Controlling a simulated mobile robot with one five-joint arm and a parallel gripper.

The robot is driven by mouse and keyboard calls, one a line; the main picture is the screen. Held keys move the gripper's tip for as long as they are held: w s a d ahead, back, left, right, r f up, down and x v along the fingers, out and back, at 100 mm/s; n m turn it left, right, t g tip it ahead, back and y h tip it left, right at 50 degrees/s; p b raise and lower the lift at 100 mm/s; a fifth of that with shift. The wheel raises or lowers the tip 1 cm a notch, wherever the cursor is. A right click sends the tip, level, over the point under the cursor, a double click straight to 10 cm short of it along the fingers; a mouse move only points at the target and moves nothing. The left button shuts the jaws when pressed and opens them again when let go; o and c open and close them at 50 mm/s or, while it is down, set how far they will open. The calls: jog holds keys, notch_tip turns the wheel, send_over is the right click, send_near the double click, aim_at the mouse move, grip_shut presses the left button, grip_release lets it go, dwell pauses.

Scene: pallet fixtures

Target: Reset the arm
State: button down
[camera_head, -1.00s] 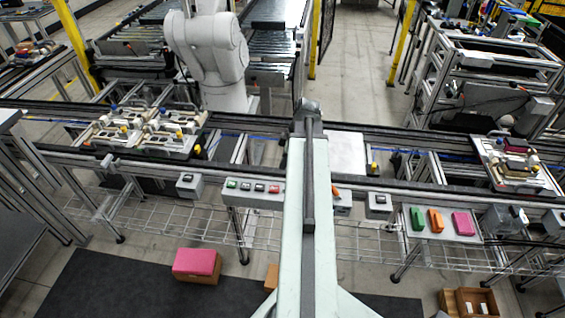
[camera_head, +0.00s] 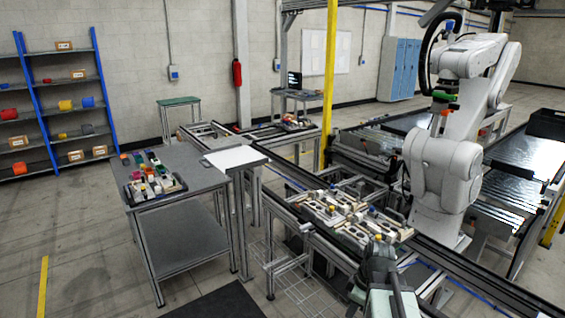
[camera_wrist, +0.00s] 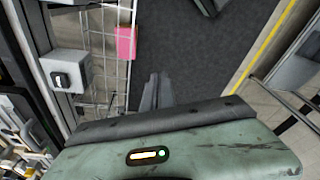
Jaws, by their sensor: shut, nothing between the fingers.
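My gripper (camera_wrist: 155,92) shows in the wrist view as two narrow grey fingers, close together, beyond the black edge of my green housing. It is shut and holds nothing. The fingers point over dark matting, and no object touches them. In the head view, part of my grey and pale green arm stands at the bottom right, and the fingers cannot be made out there.
A pallet fixture (camera_head: 345,218) with several parts sits on the conveyor. A grey table (camera_head: 197,195) with coloured parts stands left. A white robot arm (camera_head: 440,165) rises behind the line. The wrist view shows a pink box (camera_wrist: 126,43) and a grey switch box (camera_wrist: 66,72).

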jog(key=s+a+f+m+h, duration=0.1)
jog(key=a+m+h, duration=0.1)
jog(key=a+m, duration=0.6)
jog(key=m+b, duration=0.1)
jog(key=m, duration=0.2)
jog(key=shift+s+a+f+g, duration=0.3)
jog(key=shift+s+f, duration=0.1)
dwell(0.7)
